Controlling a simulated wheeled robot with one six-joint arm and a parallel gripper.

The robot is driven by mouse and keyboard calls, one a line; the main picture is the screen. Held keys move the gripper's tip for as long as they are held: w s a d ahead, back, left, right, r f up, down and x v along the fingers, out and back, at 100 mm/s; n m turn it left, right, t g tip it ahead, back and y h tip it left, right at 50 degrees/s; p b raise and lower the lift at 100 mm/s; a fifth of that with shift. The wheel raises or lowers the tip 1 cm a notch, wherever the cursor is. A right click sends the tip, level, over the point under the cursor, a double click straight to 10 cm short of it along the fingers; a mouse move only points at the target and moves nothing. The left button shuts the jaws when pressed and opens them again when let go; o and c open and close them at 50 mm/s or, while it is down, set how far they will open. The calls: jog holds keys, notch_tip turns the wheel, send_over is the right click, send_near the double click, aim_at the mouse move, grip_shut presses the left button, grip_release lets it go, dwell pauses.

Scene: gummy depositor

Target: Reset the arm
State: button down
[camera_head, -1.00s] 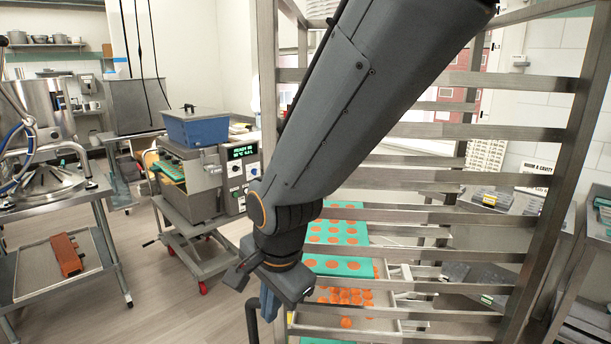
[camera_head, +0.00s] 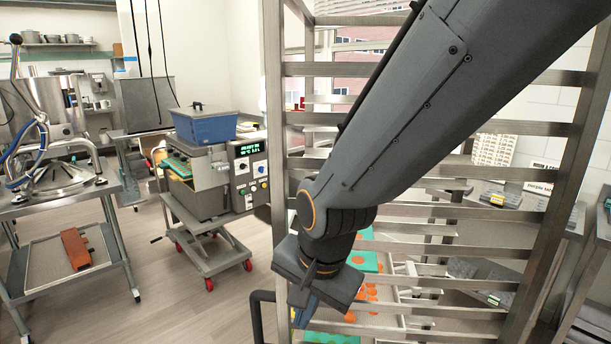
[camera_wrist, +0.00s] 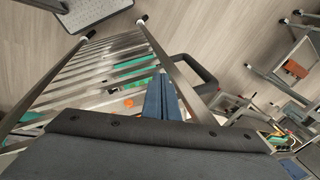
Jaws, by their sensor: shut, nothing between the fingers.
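My gripper (camera_head: 304,306) hangs at the end of my grey arm, in front of the steel tray rack in the head view. In the wrist view the two blue fingers of my gripper (camera_wrist: 162,97) lie together, with nothing between them. The fingers point down past the rack's side, and I cannot tell how close they are to it. My arm hides much of the rack's middle.
The steel rack (camera_head: 273,120) holds green mould trays (camera_head: 366,262) with orange gummies. The wheeled depositor with a blue hopper (camera_head: 203,126) stands left of it. A steel table (camera_head: 62,196) with a kettle is at far left. The floor (camera_head: 190,315) between them is clear.

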jog(key=shift+d+f, duration=0.1)
jog(key=shift+f, duration=0.2)
